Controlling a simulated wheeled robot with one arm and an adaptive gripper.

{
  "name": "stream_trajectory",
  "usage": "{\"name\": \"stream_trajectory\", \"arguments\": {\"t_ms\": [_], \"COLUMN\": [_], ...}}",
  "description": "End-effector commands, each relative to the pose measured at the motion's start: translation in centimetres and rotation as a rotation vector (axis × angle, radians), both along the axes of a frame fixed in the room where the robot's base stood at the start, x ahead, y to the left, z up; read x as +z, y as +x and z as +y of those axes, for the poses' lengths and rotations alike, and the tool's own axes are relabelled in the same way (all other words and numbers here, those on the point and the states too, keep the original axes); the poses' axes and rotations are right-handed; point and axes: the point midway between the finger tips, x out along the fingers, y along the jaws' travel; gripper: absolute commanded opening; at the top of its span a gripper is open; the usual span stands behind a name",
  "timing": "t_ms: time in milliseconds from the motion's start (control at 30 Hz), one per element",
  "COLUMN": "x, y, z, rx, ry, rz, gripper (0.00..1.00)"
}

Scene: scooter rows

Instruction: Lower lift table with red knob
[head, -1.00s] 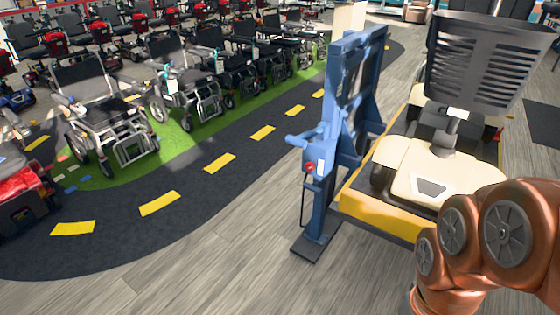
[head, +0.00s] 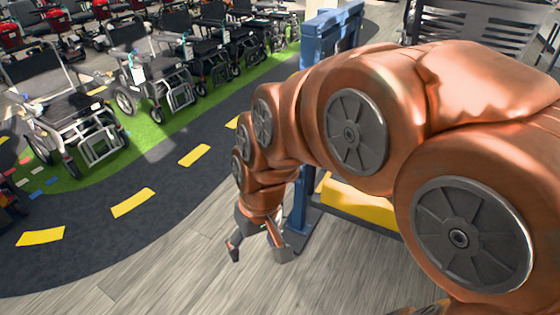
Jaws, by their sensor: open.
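The lift table shows as a blue frame (head: 328,36) and a yellow platform edge (head: 362,204) at the upper and middle right, largely behind my copper arm. The red knob is hidden behind my arm now. My gripper (head: 257,250) hangs low in front of the blue post's foot, with its two dark fingers apart and nothing between them. It points down toward the floor. I cannot tell how far it is from the post.
Wheelchairs (head: 75,110) and scooters stand in rows at the upper left on a green strip (head: 160,135). A dark track with yellow dashes (head: 133,203) curves past them. Grey wooden floor (head: 150,280) is clear in front. A dark grey basket or seat (head: 480,25) stands at upper right.

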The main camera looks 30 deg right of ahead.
Motion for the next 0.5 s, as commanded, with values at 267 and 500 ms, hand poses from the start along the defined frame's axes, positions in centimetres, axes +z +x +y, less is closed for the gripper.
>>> {"name": "stream_trajectory", "arguments": {"t_ms": [267, 500], "x": [-3.3, -5.7], "y": [14.2, 25.6], "z": [1.7, 0.5], "rx": [-0.05, -0.141], "ry": [0.07, 0.074], "rz": [-0.264, -0.49], "gripper": [0.74, 0.74]}}
